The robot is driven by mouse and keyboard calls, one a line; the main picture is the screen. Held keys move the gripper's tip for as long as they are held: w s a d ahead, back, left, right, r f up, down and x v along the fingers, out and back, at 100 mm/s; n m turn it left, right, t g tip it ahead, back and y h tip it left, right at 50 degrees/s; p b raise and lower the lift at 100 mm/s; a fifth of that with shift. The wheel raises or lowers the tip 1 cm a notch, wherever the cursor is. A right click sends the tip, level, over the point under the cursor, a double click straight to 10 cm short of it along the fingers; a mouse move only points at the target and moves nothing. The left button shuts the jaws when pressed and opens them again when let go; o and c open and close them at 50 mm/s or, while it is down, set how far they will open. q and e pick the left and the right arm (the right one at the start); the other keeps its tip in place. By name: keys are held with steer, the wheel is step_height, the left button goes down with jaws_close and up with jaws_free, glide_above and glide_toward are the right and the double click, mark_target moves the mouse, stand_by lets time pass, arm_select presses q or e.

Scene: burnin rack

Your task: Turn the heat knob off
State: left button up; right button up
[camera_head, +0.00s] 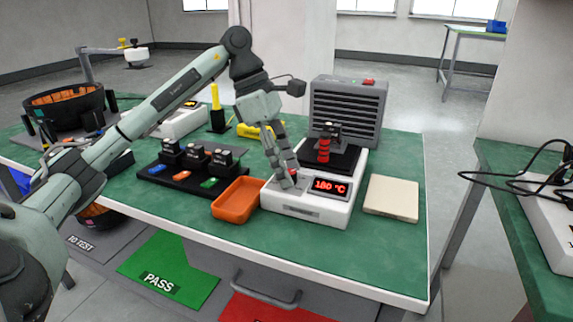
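The white hot plate (310,214) stands near the front edge of the green table, and its display (330,187) reads 180 °C in red. My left gripper (287,182) points down at the top of the hot plate, left of the display. The heat knob cannot be made out clearly; the fingers cover that spot, and only a small red patch shows beside them. Whether the fingers touch or grip the knob is too small to tell. My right gripper is not in view.
On the black heating plate (347,158) stands a red and black part (324,149). An orange tray (237,199) lies close at left, a beige pad (392,197) at right. A grey vented unit (347,110) stands behind. A black rack (180,180) holds several modules.

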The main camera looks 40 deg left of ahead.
arm_select(q)
jaws_close()
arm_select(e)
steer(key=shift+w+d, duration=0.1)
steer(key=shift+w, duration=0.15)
